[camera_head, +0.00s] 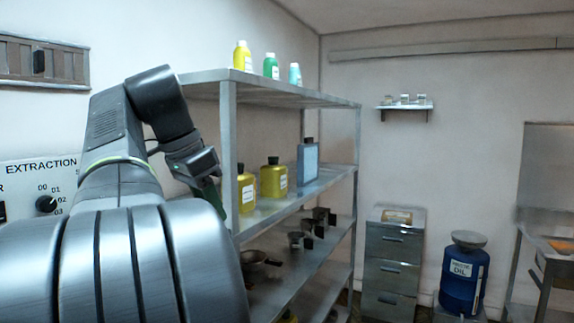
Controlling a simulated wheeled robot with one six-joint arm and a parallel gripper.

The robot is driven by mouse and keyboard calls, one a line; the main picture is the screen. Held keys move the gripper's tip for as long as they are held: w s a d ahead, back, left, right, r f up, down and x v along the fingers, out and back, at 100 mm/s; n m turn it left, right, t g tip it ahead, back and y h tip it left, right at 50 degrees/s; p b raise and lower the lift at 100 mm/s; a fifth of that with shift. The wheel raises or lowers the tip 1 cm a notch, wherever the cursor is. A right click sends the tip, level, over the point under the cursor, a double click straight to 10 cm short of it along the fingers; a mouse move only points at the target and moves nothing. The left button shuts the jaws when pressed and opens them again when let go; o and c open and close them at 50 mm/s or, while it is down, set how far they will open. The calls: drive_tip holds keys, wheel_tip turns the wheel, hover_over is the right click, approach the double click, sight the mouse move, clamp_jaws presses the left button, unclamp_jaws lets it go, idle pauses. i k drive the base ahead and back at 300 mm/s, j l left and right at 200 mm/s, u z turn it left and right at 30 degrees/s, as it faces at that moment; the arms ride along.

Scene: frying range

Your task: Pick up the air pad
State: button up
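My gripper (214,190) is at the left end of the rack, beside the left front post and well apart from the pad. Its fingertips are dark and partly hidden by my arm, so I cannot tell whether they are open or hold anything.
The metal rack (290,97) has bottles on top, yellow jugs (273,178) left of the pad, and pans and dark metal pieces (300,240) below. A drawer cabinet (392,262), blue drum (463,282) and metal table (545,255) stand right. A control panel (35,190) is left.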

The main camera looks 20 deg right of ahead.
sight(307, 152)
drive_tip(key=i+l+z, duration=0.15)
drive_tip(key=z, duration=0.25)
drive_tip(key=i+l+z, duration=0.15)
drive_tip(key=z, duration=0.3)
drive_tip(key=i+l+z, duration=0.2)
drive_tip(key=z, duration=0.2)
drive_tip(key=i+z, duration=0.2)
drive_tip(key=z, duration=0.2)
drive_tip(key=i+l+z, duration=0.2)
drive_tip(key=i+z, duration=0.15)
drive_tip(key=i+l+z, duration=0.1)
drive_tip(key=i+z, duration=0.25)
drive_tip(key=i+u, duration=0.45)
drive_tip(key=u, duration=0.2)
drive_tip(key=i+l+u, duration=0.1)
drive_tip(key=u, duration=0.25)
drive_tip(key=i+j+u, duration=0.15)
drive_tip(key=u, duration=0.3)
drive_tip(key=i+j+u, duration=0.1)
drive_tip(key=u, duration=0.35)
drive_tip(key=i+u, duration=0.25)
drive_tip(key=u, duration=0.2)
drive_tip(key=i+u, duration=0.15)
drive_tip(key=u, duration=0.3)
drive_tip(key=i+u, duration=0.3)
